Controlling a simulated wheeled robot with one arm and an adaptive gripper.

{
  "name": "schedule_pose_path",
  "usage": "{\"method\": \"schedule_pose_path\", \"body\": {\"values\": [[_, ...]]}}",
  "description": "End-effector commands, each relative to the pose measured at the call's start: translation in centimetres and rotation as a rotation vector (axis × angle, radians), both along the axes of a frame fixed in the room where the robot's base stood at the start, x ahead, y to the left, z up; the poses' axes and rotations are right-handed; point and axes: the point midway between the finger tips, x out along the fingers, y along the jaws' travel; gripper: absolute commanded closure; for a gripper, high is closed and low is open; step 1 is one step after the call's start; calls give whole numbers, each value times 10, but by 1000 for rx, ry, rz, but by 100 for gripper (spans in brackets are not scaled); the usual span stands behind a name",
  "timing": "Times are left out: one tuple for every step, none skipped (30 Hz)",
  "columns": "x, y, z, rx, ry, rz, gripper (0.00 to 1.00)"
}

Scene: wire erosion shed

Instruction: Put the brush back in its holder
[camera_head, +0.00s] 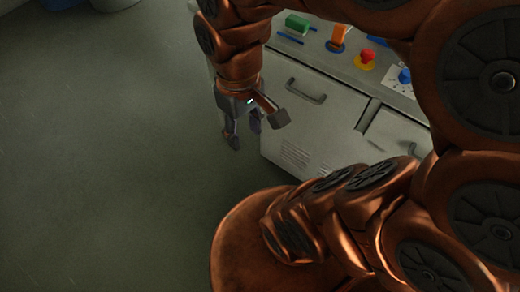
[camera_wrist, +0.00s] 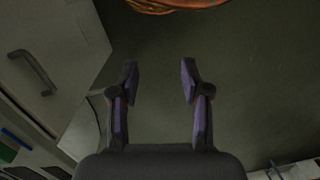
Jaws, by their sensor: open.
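My gripper (camera_head: 243,133) hangs in front of the left end of a grey cabinet, below the level of its top, with its fingers pointing down. In the wrist view the gripper (camera_wrist: 159,76) has its two fingers wide apart, with only bare floor between them. No brush or holder can be made out with certainty. A thin blue stick (camera_head: 290,38) lies on the cabinet top near its front edge, beside a green block (camera_head: 297,22). I cannot tell whether either belongs to the brush.
The grey cabinet (camera_head: 310,120) has bar handles on its front. Its top carries an orange piece on a blue base (camera_head: 337,38), a red knob on a yellow disc (camera_head: 366,58) and a blue knob (camera_head: 404,76).

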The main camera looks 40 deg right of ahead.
Motion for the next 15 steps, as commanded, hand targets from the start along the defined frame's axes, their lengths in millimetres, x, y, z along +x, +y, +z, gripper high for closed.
{"method": "schedule_pose_path", "body": {"values": [[-16, 1, -7, -18, 16, -27, 53], [-23, 1, -10, -26, 23, -45, 53], [-31, 1, -14, -35, 35, -66, 53], [-36, 1, -17, -41, 42, -79, 53], [-41, 1, -20, -46, 48, -91, 53], [-45, 0, -22, -52, 53, -103, 53], [-48, 0, -23, -54, 55, -110, 53], [-49, 0, -24, -56, 57, -115, 53], [-50, 0, -24, -57, 57, -120, 53], [-51, 0, -24, -58, 58, -122, 53], [-51, 0, -24, -58, 58, -122, 53], [-51, 0, -24, -58, 58, -122, 53], [-50, 0, -24, -58, 58, -122, 53], [-50, 0, -24, -58, 58, -122, 53], [-50, 0, -24, -58, 58, -122, 53]]}}
